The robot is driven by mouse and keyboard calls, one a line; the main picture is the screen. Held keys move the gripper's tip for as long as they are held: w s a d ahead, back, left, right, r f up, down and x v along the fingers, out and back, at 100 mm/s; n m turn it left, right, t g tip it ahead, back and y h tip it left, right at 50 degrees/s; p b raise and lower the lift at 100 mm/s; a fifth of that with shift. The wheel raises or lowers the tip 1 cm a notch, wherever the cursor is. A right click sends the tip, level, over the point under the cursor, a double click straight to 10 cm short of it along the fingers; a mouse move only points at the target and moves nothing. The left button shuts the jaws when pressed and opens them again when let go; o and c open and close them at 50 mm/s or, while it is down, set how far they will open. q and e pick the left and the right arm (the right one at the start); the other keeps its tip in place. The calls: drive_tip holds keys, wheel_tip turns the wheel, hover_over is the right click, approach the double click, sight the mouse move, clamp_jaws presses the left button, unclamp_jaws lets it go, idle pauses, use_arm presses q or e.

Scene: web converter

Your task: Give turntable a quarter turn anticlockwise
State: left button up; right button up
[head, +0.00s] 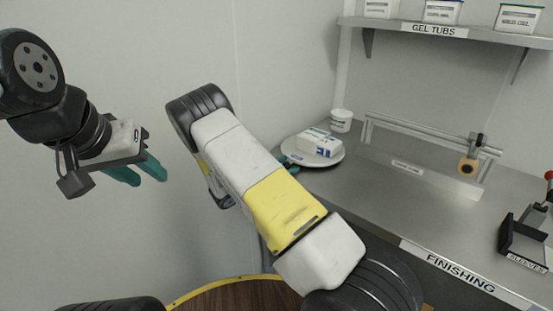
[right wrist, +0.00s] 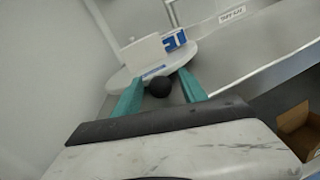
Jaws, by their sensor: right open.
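The turntable (head: 302,158) is a white round disc near the left end of the steel bench, with a white, blue and green box (head: 318,142) on top. It also shows in the right wrist view (right wrist: 118,80), with a black round knob (right wrist: 160,87) at its near edge. My right gripper (right wrist: 161,86) is open, its teal fingers on either side of the knob; I cannot tell whether they touch it. In the head view my right arm hides most of this gripper. My left gripper (head: 149,181) is open and empty, in the air at the left, away from the bench.
A white cup (head: 341,121) stands behind the turntable. A metal rail frame with a tape roll (head: 468,166) stands along the bench back. A black sleeves holder (head: 525,235) is at the right. A shelf (head: 470,32) with tubs hangs above. The bench front middle is clear.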

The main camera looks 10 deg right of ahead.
clamp_jaws()
idle(1.3)
